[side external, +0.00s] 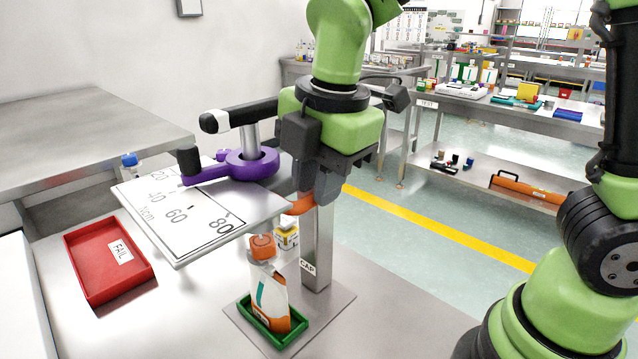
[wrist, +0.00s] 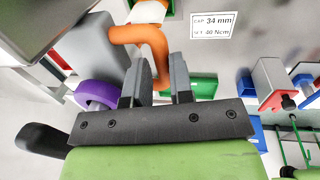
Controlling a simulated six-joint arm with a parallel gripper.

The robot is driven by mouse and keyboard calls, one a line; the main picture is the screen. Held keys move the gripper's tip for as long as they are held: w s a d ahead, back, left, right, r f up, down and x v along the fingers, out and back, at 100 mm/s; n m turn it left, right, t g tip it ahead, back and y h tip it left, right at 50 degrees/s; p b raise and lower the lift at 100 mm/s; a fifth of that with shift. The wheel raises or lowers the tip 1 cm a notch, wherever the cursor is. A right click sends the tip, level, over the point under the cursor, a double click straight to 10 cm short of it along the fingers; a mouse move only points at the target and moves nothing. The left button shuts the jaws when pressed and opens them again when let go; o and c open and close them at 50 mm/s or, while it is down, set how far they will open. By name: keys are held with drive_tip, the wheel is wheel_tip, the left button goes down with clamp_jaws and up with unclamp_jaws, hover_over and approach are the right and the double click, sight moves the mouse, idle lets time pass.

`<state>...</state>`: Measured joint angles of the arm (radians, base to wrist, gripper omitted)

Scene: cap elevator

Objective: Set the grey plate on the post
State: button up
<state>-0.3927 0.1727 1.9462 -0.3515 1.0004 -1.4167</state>
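A pale plate (side external: 166,218) printed with a scale of numbers lies level in the side view, above the bench. A grey upright post (side external: 315,252) labelled CAP stands on a flat metal base (side external: 335,309), right of the plate's near corner. My gripper (side external: 318,196) is beside the plate's right edge, near the post's upper part. In the wrist view its fingers (wrist: 163,72) are parallel with a narrow gap. An orange hook (wrist: 151,38) shows in that gap; I cannot tell whether they grip it. The post's top is hidden behind my gripper.
A purple ring with an arm (side external: 252,168) sits on the plate around a grey cylinder. Below, a pouch with an orange cap (side external: 270,297) stands in a green tray (side external: 296,335). A red FAIL tray (side external: 85,270) is at left.

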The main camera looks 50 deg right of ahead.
drive_tip(key=o, duration=0.3)
wheel_tip(320, 180, up, 10)
drive_tip(key=s, duration=0.1)
drive_tip(key=shift+s+f, duration=0.15)
drive_tip(key=shift+s, duration=0.25)
drive_tip(key=shift+d, duration=0.1)
idle(0.3)
drive_tip(key=s+d+f+m+t+y, duration=0.1)
drive_tip(key=s+m, duration=0.4)
drive_tip(key=m, duration=0.6)
drive_tip(key=s+d+f+m+t+y, duration=0.1)
drive_tip(key=s+d+m+t, duration=0.3)
drive_tip(key=m, duration=0.7)
drive_tip(key=shift+s+d+f, duration=0.65)
drive_tip(key=shift+d+f, duration=0.25)
drive_tip(key=shift+d, duration=0.05)
